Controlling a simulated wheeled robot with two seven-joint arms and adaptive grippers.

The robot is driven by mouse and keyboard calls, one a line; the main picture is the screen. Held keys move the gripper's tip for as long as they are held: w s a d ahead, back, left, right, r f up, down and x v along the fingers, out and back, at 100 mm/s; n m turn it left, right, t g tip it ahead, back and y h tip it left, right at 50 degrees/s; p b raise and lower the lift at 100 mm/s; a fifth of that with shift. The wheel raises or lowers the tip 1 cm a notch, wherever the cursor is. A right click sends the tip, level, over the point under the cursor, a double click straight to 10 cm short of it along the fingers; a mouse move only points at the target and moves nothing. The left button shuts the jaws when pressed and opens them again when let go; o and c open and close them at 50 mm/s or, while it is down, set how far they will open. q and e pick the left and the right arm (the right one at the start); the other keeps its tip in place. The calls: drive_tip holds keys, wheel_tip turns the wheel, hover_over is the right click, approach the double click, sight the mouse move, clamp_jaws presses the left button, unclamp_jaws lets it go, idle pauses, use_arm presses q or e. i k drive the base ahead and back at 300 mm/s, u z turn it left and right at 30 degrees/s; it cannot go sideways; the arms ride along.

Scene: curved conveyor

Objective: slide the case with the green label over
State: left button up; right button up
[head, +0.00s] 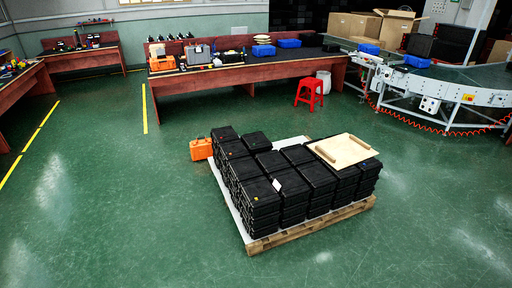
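Several stacks of black cases (263,195) stand close together on a wooden pallet (312,225) in the middle of the floor in the head view. A few lids carry tiny coloured marks, but they are too small for me to tell which label is green. A white label (277,185) shows on one front case. Neither of my grippers is in view.
A wooden board (342,150) with bars lies on the right stacks. An orange case (201,149) stands on the floor left of the pallet. A red stool (309,93), long workbench (215,80) and curved conveyor (440,90) are behind.

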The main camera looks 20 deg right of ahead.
sight(256, 142)
drive_tip(key=u, duration=0.45)
drive_tip(key=k, duration=0.55)
drive_tip(key=u, duration=0.5)
drive_tip(key=i, duration=1.9)
drive_tip(key=z, duration=0.25)
drive_tip(key=i, duration=2.05)
drive_tip(key=z, duration=0.2)
drive_tip(key=i, duration=2)
drive_tip(key=z, duration=0.2)
drive_tip(key=i, duration=2)
drive_tip(key=z, duration=0.4)
drive_tip(key=i, duration=1.95)
drive_tip(key=z, duration=1)
drive_tip(key=i, duration=1.3)
drive_tip(key=z, duration=0.95)
